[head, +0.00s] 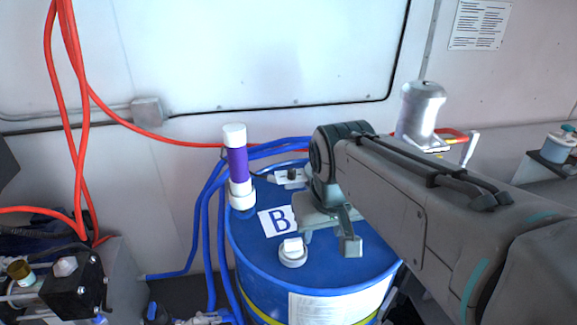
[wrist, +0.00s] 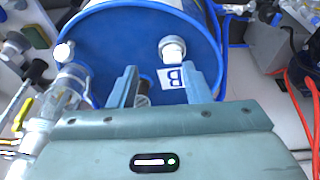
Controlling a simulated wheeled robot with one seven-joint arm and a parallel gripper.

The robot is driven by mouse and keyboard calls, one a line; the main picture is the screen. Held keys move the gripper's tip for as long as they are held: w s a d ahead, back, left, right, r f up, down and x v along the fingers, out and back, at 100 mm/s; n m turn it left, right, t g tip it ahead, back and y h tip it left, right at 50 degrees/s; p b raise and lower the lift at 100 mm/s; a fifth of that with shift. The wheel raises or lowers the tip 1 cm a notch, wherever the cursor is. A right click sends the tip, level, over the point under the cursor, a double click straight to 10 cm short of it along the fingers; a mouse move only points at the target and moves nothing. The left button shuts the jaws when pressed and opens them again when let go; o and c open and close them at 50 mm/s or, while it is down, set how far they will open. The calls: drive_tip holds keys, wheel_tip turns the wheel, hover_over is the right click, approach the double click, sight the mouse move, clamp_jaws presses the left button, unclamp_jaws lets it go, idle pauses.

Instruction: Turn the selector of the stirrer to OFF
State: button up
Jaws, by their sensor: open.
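A blue drum (head: 330,278) marked B stands in front of me. On its top, towards the back, is a small dark knob on a pale plate (head: 289,175), which looks like the stirrer's selector. Its marks are too small to read. My gripper (head: 325,232) is over the drum top, pointing down, open and empty. In the wrist view, the fingers (wrist: 158,72) are apart, and a dark round part (wrist: 143,89), probably that knob, shows partly between them beside the left finger. The gripper body hides its lower part. I cannot tell whether they touch.
A white cap (head: 292,252) and a purple tube with white ends (head: 237,165) stand on the drum. A silver cylinder (head: 421,112) stands at the right behind my arm. Blue hoses (head: 207,235) run down the drum's left side; red hoses (head: 75,120) hang further left.

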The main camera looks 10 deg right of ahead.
drive_tip(key=w+a+r+g, duration=0.1)
drive_tip(key=w+r, duration=0.3)
drive_tip(key=w, duration=0.5)
drive_tip(key=w+a+r+g, duration=0.1)
drive_tip(key=w+r, duration=0.2)
drive_tip(key=w, duration=0.6)
drive_tip(key=g+b, duration=0.1)
drive_tip(key=b, duration=0.1)
hover_over(291, 171)
wheel_tip(291, 171, down, 14)
drive_tip(key=shift+w+d+f, duration=0.1)
drive_tip(key=shift+d, duration=0.05)
clamp_jaws()
